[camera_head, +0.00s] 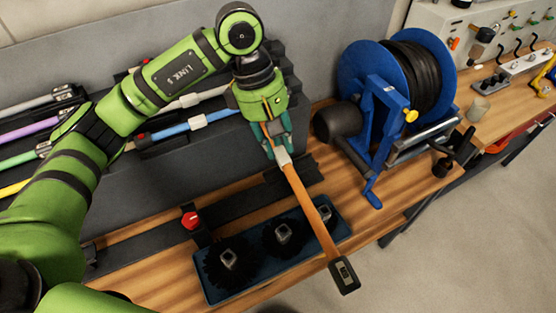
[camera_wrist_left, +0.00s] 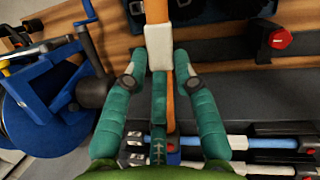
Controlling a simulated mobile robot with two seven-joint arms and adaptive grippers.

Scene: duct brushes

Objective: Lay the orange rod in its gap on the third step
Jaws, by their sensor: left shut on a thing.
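The orange rod (camera_head: 308,204) has a white collar and a dark end block. It slants from my left gripper (camera_head: 279,150) down to the right, its block end over the front of the brush tray. My left gripper is shut on the rod near its white collar; in the left wrist view the rod (camera_wrist_left: 157,12) runs lengthwise between the fingers. The dark grey stepped rack (camera_head: 218,148) is behind, with coloured rods lying on its steps, including a blue rod (camera_head: 180,129). My arm hides part of the rack, and I cannot tell the third step's gap. My right gripper is out of view.
A blue tray (camera_head: 207,294) with three black brushes stands at the front of the wooden bench. A blue hose reel (camera_head: 361,70) is close to the right of the gripper. A red knob (camera_head: 190,219) stands on a dark strip before the rack.

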